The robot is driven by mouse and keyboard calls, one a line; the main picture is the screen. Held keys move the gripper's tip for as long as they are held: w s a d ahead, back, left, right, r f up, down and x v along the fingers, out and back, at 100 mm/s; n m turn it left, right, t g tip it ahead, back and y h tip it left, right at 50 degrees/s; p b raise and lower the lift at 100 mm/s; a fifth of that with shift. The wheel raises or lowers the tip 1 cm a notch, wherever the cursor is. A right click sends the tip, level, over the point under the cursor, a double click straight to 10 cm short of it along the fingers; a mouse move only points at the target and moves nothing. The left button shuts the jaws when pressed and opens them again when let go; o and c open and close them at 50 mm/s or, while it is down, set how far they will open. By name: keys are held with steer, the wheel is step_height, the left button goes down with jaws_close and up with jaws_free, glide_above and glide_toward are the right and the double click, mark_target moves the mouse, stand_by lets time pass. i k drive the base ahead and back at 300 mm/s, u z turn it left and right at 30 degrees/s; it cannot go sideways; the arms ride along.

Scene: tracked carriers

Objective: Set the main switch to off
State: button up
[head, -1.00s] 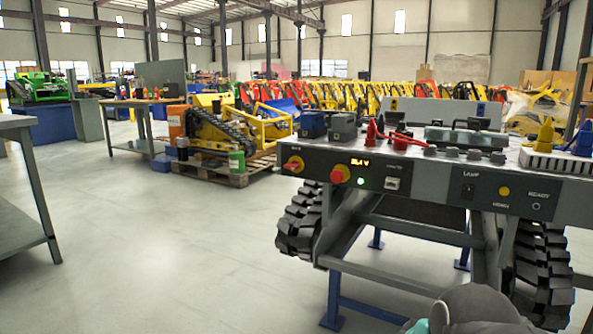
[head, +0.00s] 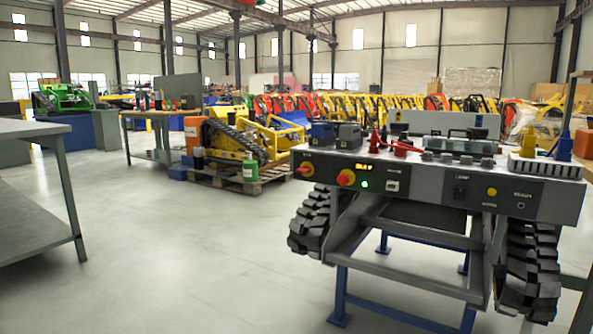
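The tracked carrier's control panel (head: 420,187) faces me at the right of the head view. A red rotary knob (head: 304,169) on a yellow plate sits at its far left end; it looks like the main switch, its label too small to read surely. Its handle looks tilted off level. A larger red mushroom button (head: 346,178) on a yellow base is to its right. The small display (head: 364,168) is lit amber and a green lamp (head: 364,184) below it glows. My gripper is not in view.
The carrier has black tracks (head: 312,220) and stands on a blue stand (head: 340,298). A grey workbench (head: 40,130) is at the left. A pallet (head: 237,180) with a yellow machine stands behind. The floor between bench and carrier is clear.

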mark_target(306, 169)
steer(key=u, duration=0.5)
steer(key=i, duration=0.85)
steer(key=u, duration=0.65)
